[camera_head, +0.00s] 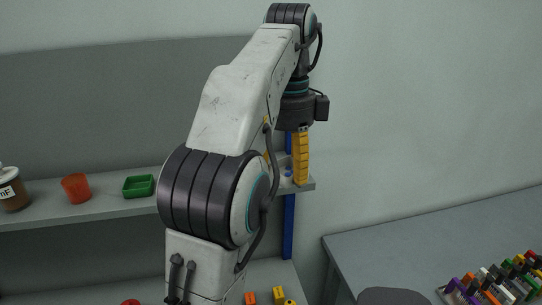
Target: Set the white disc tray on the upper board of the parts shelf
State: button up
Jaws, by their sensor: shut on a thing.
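My gripper (285,157) hangs fingers-down at the right end of the parts shelf. One yellow finger shows fully; only a sliver of the other shows behind my arm. The upper board (100,208) of the parts shelf runs from the left edge to just past my gripper. The fingertip is close to the board's right end; I cannot tell whether the held thing touches the board.
On the upper board stand a brown jar (12,192) with a white label, an orange-red cup (76,188) and a green bin (139,186). A blue post (289,228) holds the right end. Small orange and yellow parts (265,297) lie below. A grey table (400,245) at right bears a colourful rack (495,285).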

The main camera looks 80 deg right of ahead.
jog(key=w+d+p, duration=0.1)
jog(key=d, duration=0.2)
jog(key=w+d+f+p, duration=0.1)
jog(key=w+d+p, duration=0.1)
jog(key=d, duration=0.2)
jog(key=w+d+p, duration=0.1)
jog(key=d+p, duration=0.1)
jog(key=d, duration=0.2)
jog(key=shift+w+f, duration=0.25)
jog(key=shift+f, duration=0.15)
jog(key=shift+f+p, duration=0.4)
jog(key=shift+f, duration=1.6)
jog(key=shift+d+f+p, duration=0.1)
jog(key=shift+f+p, duration=0.1)
jog(key=shift+p, duration=0.55)
jog(key=shift+d+f, duration=0.1)
jog(key=shift+f, duration=0.25)
jog(key=shift+f, duration=0.15)
jog(key=o, duration=0.5)
jog(key=shift+o, duration=1)
